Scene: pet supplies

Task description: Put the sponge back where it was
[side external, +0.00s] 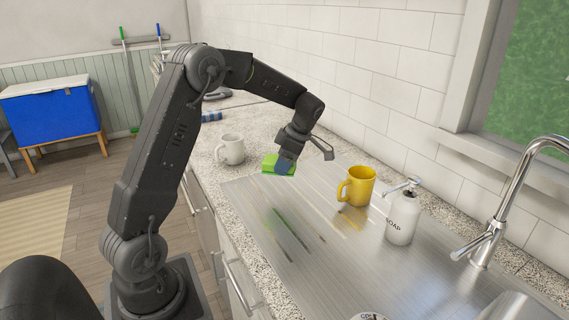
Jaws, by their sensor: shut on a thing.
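A green sponge (271,163) is at the end of my arm, near the back left of the steel drainboard (310,262). My gripper (284,165) points down and is shut on the sponge. One finger in front hides part of the sponge. The sponge appears held above the surface, with a green reflection in the steel below; the exact height is hard to tell.
A white mug (231,149) stands on the speckled counter left of the sponge. A yellow mug (357,186) and a white soap dispenser (402,219) stand to the right, before the chrome faucet (508,205). The drainboard's middle is clear.

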